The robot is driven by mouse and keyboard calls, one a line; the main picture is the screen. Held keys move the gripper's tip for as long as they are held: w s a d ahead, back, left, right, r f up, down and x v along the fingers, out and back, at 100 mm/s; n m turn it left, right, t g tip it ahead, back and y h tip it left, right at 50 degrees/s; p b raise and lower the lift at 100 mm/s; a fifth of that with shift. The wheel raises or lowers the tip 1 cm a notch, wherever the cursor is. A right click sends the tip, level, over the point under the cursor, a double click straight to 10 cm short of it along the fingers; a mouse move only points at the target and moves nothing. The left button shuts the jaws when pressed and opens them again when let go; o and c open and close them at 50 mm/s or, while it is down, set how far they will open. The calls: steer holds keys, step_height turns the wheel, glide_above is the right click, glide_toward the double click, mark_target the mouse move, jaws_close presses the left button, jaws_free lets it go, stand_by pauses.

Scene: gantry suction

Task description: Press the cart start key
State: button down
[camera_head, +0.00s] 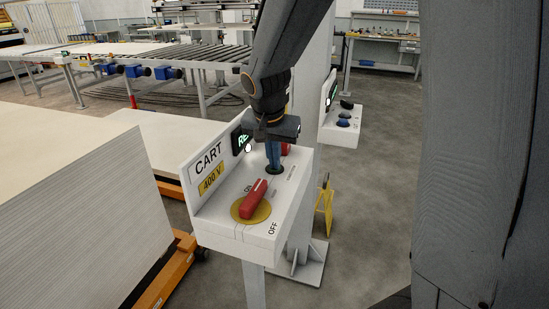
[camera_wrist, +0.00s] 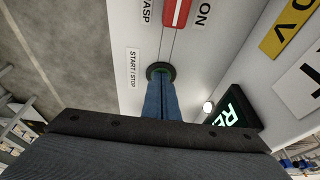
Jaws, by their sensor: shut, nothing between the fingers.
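The cart panel (camera_head: 223,188) is a white sloped box marked CART and 400 V. The round start key (camera_head: 275,171) has a dark rim and lies beside a START/STOP label in the wrist view, where the key (camera_wrist: 153,70) also shows. My gripper (camera_head: 274,166) is shut and points down onto the key. In the wrist view, its blue fingertips (camera_wrist: 161,80) cover most of the key's face. I cannot tell whether they touch or press it. A lit green display (camera_head: 241,141), partly hidden by my arm, and a small white lamp (camera_wrist: 208,107) are close by.
A red rotary handle (camera_head: 257,199) on a yellow disc, with ON and OFF marks, sits nearer the panel's front. A second panel (camera_head: 340,132) with black and blue knobs stands to the right. A stack of boards (camera_head: 80,225) is at left.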

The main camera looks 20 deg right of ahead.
steer(key=shift+s+f, duration=0.25)
steer(key=shift+f, duration=0.4)
steer(key=shift+r, duration=0.1)
step_height(320, 180, up, 6)
steer(key=p, duration=0.3)
steer(key=shift+f, duration=0.2)
steer(key=b+v, duration=0.2)
steer(key=v, duration=0.7)
stand_by(0.7)
